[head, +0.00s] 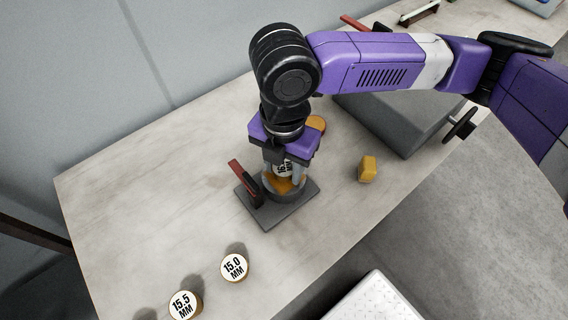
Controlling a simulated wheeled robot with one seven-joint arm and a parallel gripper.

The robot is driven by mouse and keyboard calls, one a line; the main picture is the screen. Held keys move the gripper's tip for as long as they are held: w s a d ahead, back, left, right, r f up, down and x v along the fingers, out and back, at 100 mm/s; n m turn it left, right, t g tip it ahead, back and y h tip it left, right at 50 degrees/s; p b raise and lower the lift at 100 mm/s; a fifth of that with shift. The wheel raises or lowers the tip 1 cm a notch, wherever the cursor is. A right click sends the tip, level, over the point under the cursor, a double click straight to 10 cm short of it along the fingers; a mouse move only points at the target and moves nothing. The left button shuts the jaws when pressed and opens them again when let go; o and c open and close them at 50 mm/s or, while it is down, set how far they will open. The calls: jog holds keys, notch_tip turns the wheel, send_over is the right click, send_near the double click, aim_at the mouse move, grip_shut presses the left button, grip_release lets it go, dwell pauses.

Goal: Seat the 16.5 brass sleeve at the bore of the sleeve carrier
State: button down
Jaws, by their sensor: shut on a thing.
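The sleeve carrier (277,212) is a dark grey square plate with a round grey holder on it and a red-handled lever (243,175) at its left. My gripper (284,178) points down directly over the holder. It is shut on a brass sleeve (283,170) with a white labelled top. The fingers hide part of the label, so I cannot read the full size. The sleeve is at the holder's mouth, with orange-brown material showing below it. I cannot tell how deep it sits in the bore.
Two other labelled sleeves, 15.0 (235,267) and 15.5 (184,304), stand at the front left. A yellow-orange block (367,169) lies right of the carrier. An orange disc (316,124) and a grey machine box (400,125) are behind. The table's left side is clear.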

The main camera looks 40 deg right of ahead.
aim_at(284, 166)
jog(key=c, duration=0.7)
grip_release()
jog(key=shift+r+p, duration=0.45)
jog(key=shift+r, duration=3.45)
